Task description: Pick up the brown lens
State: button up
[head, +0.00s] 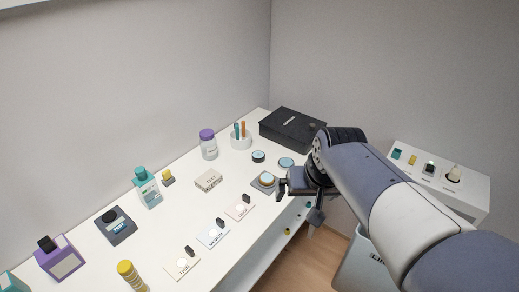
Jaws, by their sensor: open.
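A round lens with a light face and a tan-brown rim (267,180) sits on a small grey pad (257,186) on the white table; it looks like the brown lens. A dark-rimmed lens (258,156) and a blue-grey lens (286,162) lie on the table behind it. My gripper (281,188) is open, just right of the brown-rimmed lens and close to the pad. I see nothing between its fingers. Whether it touches the pad or hovers above it, I cannot tell.
A black box (292,129) stands behind my gripper. A pen cup (241,140), a purple-lidded jar (208,146) and a beige block (208,180) stand to the left. Several labelled cards (212,235) line the table's front edge. A white side unit (455,190) is at right.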

aim_at(266, 179)
jog(key=i+l+u, duration=0.1)
jog(key=u, duration=0.4)
jog(key=i+l+u, duration=0.2)
jog(key=u, duration=0.25)
jog(key=i+l+u, duration=0.2)
jog(key=u, duration=0.3)
